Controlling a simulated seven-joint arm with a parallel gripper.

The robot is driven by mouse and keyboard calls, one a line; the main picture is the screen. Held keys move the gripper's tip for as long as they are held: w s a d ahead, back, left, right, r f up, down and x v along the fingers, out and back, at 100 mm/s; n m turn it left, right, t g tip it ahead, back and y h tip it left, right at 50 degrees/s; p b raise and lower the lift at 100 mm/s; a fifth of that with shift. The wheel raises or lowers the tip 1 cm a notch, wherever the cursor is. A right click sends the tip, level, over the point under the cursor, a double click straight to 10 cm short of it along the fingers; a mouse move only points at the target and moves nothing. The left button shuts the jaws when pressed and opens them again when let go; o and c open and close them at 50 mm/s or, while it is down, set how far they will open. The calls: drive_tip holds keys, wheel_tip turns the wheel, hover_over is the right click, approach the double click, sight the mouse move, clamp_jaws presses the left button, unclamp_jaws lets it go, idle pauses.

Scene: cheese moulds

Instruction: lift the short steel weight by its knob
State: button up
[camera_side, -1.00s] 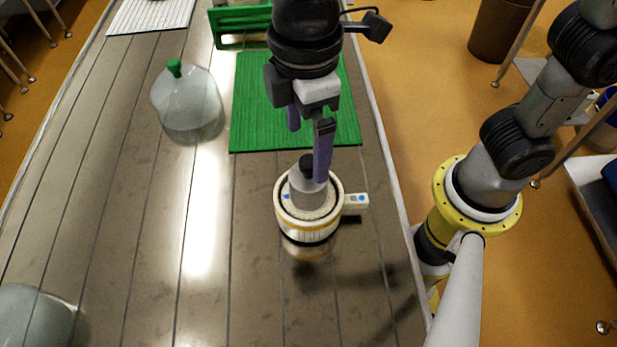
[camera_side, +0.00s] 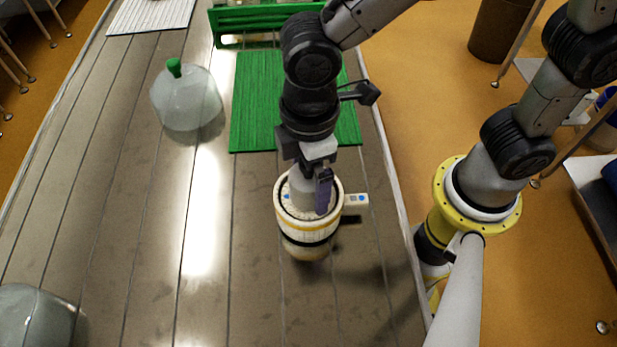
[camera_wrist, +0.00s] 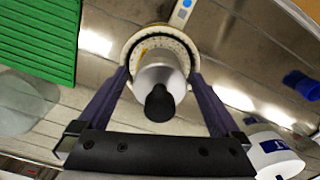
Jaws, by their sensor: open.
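The short steel weight (camera_side: 301,192) stands inside the round cream mould (camera_side: 305,228) on the steel table. In the wrist view the weight (camera_wrist: 160,72) shows as a grey cylinder with a black knob (camera_wrist: 160,103) on top. My gripper (camera_side: 312,190) is low over the mould, pointing down, and hides the knob in the side view. In the wrist view its two purple fingers (camera_wrist: 160,82) are spread, one on each side of the weight and knob, with gaps between. The gripper is open and empty.
A green ribbed mat (camera_side: 255,105) and a green rack (camera_side: 235,22) lie behind. A clear dome with a green knob (camera_side: 186,97) stands left, another clear dome (camera_side: 38,318) front left. A labelled tab (camera_side: 355,200) sticks out right of the mould.

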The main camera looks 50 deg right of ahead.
clamp_jaws()
drive_tip(key=shift+r, duration=0.1)
idle(0.5)
drive_tip(key=shift+a+r, duration=0.1)
drive_tip(key=shift+r, duration=0.4)
wheel_tip(320, 180, up, 2)
drive_tip(key=shift+r, duration=0.1)
drive_tip(key=s+d+r, duration=0.9)
drive_tip(key=d, duration=0.1)
drive_tip(key=shift+s+d+r, duration=0.2)
drive_tip(key=shift+d+r, duration=0.05)
drive_tip(key=shift+r, duration=0.15)
